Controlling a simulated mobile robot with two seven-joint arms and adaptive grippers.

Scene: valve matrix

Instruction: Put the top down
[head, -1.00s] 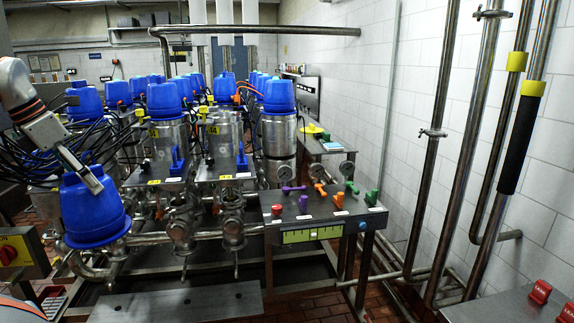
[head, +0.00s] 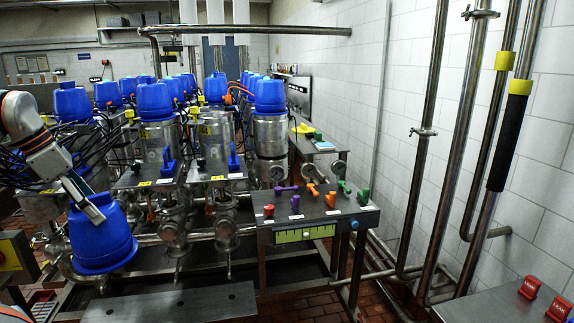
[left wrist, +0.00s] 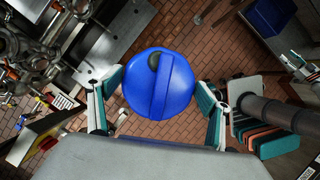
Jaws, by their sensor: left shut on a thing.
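The blue top (head: 103,243) is a large rounded plastic cap at the lower left of the head view. My left gripper (head: 90,207) is shut on it from above, and the top hangs slightly tilted in front of the pipework. In the left wrist view the blue top (left wrist: 160,85) shows its raised ridge, with one finger of my left gripper (left wrist: 160,105) at each side. Brick floor shows around it in that view. My right gripper is not in view.
Steel valves with similar blue tops (head: 155,101) stand in rows behind. A steel stand with coloured handles (head: 318,208) is at the centre. A bare metal plate (head: 170,303) lies low in front.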

